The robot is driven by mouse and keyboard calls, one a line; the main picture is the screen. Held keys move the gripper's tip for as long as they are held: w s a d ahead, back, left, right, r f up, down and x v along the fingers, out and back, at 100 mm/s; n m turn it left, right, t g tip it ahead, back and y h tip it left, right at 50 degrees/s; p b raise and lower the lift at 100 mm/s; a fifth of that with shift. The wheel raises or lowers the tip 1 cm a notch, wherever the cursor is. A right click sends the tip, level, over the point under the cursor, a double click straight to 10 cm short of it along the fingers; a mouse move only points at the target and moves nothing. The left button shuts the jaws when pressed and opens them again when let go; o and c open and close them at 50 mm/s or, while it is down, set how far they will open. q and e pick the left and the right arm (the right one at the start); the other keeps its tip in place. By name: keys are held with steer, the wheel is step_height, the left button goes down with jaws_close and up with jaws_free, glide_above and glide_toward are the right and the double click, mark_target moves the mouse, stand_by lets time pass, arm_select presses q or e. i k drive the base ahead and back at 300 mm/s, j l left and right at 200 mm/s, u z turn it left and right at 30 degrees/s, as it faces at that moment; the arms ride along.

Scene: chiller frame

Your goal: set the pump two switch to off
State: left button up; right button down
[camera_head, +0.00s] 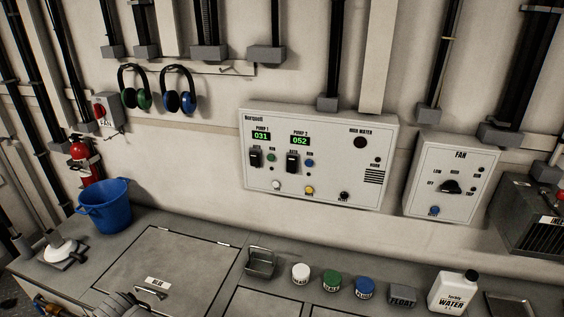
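The pump control panel (330,190) is a pale box on the wall, in the middle of the head view. Its PUMP 2 switch (292,162) is a black switch below the green display reading 052 (300,140). I cannot tell its setting at this size. A blue RUN lamp (310,163) sits to its right. The similar PUMP 1 switch (256,157) is to its left, below a display reading 031 (261,136). Neither of my grippers can be made out in the view.
A FAN box (452,212) with a black knob hangs right of the panel. A blue bucket (105,205) stands left. The wall directly before the panel is clear.

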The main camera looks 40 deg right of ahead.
mark_target(291, 160)
steer(key=z, duration=1.65)
